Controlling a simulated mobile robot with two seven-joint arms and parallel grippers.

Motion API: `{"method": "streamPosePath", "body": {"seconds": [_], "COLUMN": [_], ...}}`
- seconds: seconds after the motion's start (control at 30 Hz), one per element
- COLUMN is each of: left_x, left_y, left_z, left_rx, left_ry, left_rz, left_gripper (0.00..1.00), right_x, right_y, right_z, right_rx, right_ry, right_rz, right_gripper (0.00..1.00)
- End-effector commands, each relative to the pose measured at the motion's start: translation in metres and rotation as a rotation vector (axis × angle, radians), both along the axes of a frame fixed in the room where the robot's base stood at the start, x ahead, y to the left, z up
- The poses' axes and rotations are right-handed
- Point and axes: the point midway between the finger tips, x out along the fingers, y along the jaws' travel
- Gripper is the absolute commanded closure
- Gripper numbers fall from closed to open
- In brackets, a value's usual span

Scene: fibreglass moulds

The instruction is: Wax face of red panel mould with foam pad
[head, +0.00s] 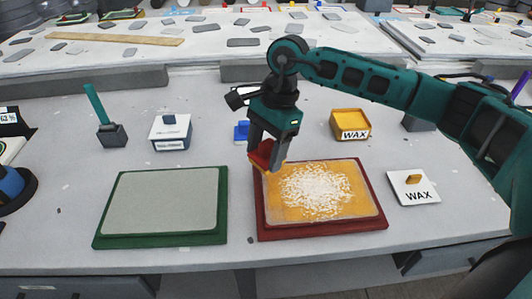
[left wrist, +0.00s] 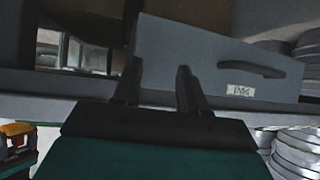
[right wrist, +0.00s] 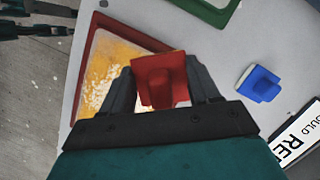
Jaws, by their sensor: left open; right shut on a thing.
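The red panel mould (head: 385,221) lies on the bench right of centre. Its orange-yellow face carries a broad, speckled white patch. My right gripper (head: 266,152) is shut on a red-handled pad (right wrist: 160,78), at the mould's back left corner. Whether the pad touches the face cannot be told. The mould also shows behind the gripper in the right wrist view (right wrist: 82,75). A yellow tub marked WAX (head: 349,122) stands open behind the mould. Its white lid (head: 412,188) lies to the right. My left gripper (left wrist: 155,82) is open and empty, facing a grey drawer front.
A green panel mould (head: 161,203) with a grey face lies left of the red one. A blue-handled pad (right wrist: 259,83), a white-and-blue box (head: 171,132) and a green-handled tool in a grey holder (head: 111,134) stand behind. Bare bench lies between the moulds.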

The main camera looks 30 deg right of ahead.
Motion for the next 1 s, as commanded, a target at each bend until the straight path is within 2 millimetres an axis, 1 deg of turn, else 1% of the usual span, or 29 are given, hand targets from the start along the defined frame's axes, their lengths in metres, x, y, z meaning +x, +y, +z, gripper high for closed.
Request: {"method": "streamPosePath", "body": {"seconds": [0.03,0.1,0.3,1.0], "left_x": [0.000,-0.001,-0.002,-0.002], "left_y": [0.001,0.001,0.001,-0.002], "left_z": [0.005,0.008,0.014,0.013], "left_rx": [0.001,0.001,0.002,-0.001], "left_ry": [0.002,0.003,0.006,0.008], "left_rz": [0.001,0.001,0.001,-0.003], "left_gripper": [0.57,0.57,0.57,0.57], "right_x": [0.000,0.000,0.000,0.000], "right_y": [0.000,0.001,0.002,0.001], "right_z": [0.008,0.014,0.027,0.027], "right_rx": [0.001,0.001,0.001,0.000], "right_ry": [-0.002,-0.001,0.001,0.000], "right_rz": [-0.001,-0.002,-0.006,-0.007], "right_gripper": [0.63,0.63,0.63,0.63]}}
